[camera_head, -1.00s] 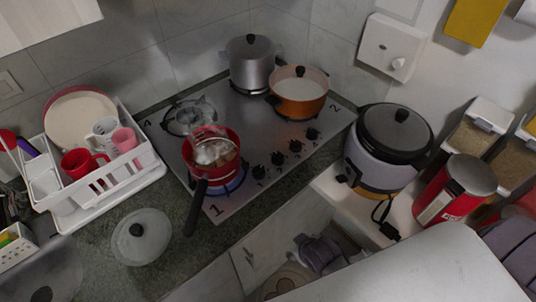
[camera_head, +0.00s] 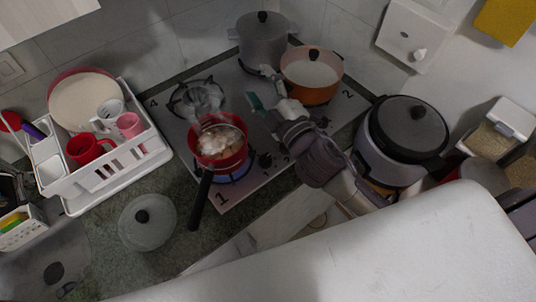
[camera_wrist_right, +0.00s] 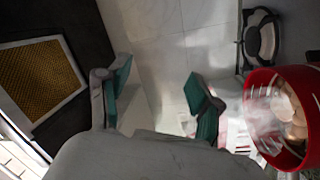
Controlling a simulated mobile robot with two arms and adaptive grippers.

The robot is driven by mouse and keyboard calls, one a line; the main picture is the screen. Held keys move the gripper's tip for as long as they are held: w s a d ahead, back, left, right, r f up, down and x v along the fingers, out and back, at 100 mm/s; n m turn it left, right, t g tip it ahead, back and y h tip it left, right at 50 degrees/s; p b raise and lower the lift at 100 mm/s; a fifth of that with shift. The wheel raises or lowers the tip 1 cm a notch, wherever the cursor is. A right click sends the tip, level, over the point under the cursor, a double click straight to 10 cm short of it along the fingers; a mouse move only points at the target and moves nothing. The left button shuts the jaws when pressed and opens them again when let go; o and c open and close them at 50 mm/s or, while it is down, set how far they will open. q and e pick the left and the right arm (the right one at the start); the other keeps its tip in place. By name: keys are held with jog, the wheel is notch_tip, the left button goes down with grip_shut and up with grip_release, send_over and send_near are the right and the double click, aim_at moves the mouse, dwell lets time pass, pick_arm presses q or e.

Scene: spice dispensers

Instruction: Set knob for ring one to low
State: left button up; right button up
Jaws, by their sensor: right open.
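Ring one, marked "1" (camera_head: 222,197), is at the front left of the steel hob. A red pot (camera_head: 205,160) with a dark handle stands on it, and a blue flame (camera_head: 236,172) shows beneath. One dark knob (camera_head: 265,160) shows on the hob's front strip; my right gripper and forearm hide most of the other knobs, and its setting is too small to read. My right gripper (camera_head: 262,88) is open and empty above the hob, between the red pot and the orange pot. In the wrist view its teal-padded fingers (camera_wrist_right: 160,97) are apart, with the red pot (camera_wrist_right: 255,125) to the right.
The orange pot (camera_head: 310,94) and a grey pot (camera_head: 262,48) stand at the back of the hob. A rice cooker (camera_head: 390,165) stands close right of my right forearm. A dish rack (camera_head: 75,182) and a glass lid (camera_head: 147,230) lie left on the counter.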

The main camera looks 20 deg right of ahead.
jog(key=s+a+r+n+g+y, duration=0.35)
jog(key=a+r+n+y, duration=0.5)
jog(key=n+y, duration=0.5)
jog(key=s+a+f+n+g, duration=0.2)
jog(key=a+n+g, duration=0.2)
jog(key=n+g, duration=0.45)
jog(key=n+g+h, duration=0.5)
jog(key=n+h, duration=0.8)
jog(key=h, duration=0.1)
send_near(268, 157)
jog(key=p+x, duration=0.5)
jog(key=x, duration=0.3)
jog(key=shift+a+f, duration=0.15)
jog(key=shift+f, duration=0.1)
pick_arm(q)
jog(key=shift+w+d+r, duration=0.1)
jog(key=shift+w+r, duration=0.1)
jog(key=shift+r, duration=0.65)
jog(key=shift+w+d+r, duration=0.1)
jog(key=shift+w+r, duration=0.05)
jog(key=shift+r, duration=0.7)
jog(key=shift+w+d+r, duration=0.1)
jog(key=shift+w+r, duration=0.1)
jog(key=shift+r, duration=0.65)
pick_arm(e)
jog(key=shift+w+a+f+y, duration=0.15)
jog(key=shift+f+y, duration=0.1)
jog(key=shift+f, duration=0.35)
